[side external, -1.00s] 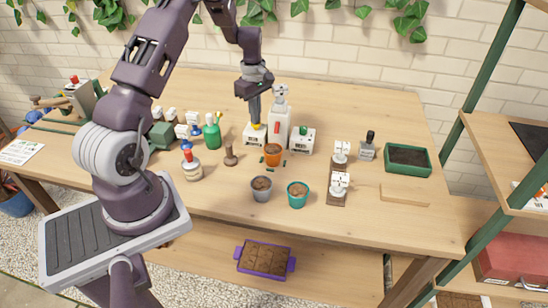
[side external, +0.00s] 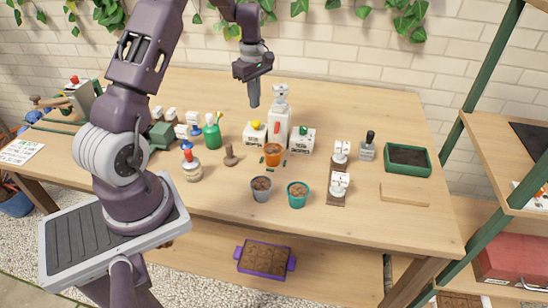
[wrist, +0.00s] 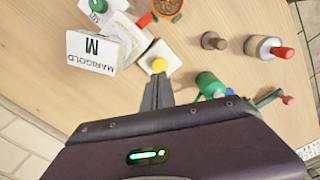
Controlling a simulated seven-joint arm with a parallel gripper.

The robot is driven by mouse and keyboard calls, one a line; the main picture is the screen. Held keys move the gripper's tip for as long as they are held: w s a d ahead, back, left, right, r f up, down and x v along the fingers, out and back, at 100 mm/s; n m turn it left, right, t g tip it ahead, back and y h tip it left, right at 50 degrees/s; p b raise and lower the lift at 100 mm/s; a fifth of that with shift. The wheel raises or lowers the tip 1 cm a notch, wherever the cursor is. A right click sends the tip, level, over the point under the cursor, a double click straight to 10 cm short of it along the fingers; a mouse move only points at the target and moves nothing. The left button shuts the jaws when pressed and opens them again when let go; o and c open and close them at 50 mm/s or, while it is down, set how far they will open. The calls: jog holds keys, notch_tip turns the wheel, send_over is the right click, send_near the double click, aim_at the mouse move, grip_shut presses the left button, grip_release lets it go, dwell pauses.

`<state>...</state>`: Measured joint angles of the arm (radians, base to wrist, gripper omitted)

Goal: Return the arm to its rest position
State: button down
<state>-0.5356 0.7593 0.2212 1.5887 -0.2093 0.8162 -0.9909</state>
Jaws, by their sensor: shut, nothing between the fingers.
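My gripper (side external: 254,104) is shut and empty, pointing down in the air above the back of the table. It also shows in the wrist view (wrist: 159,80), with its fingers together. Below it stands a small white box with a yellow knob (side external: 255,126), apart from the fingertips in the side view. In the wrist view the yellow knob (wrist: 159,65) appears just past the fingertips. A tall white dispenser (side external: 277,128) stands to the right of the box.
An orange pot (side external: 273,154), a grey pot (side external: 261,189) and a teal pot (side external: 298,194) stand in front. A green spray bottle (side external: 212,135) stands left of the gripper. A green tray (side external: 408,158) is at right. The table's back left is clear.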

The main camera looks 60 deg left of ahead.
jog(key=shift+d+r, duration=0.1)
jog(key=shift+r, duration=0.65)
jog(key=s+d+r+m+t, duration=0.25)
jog(key=d+r+m, duration=0.25)
jog(key=d+r, duration=0.4)
jog(key=s+d+r+m+t, duration=0.1)
jog(key=s+d+r+m, duration=0.35)
jog(key=d+r, duration=0.45)
jog(key=s+d+m+t, duration=0.1)
jog(key=s+d+m, duration=0.4)
jog(key=s, duration=0.3)
jog(key=s+d+m+t, duration=0.1)
jog(key=s+d+m, duration=0.5)
jog(key=s, duration=0.2)
jog(key=shift+s, duration=0.3)
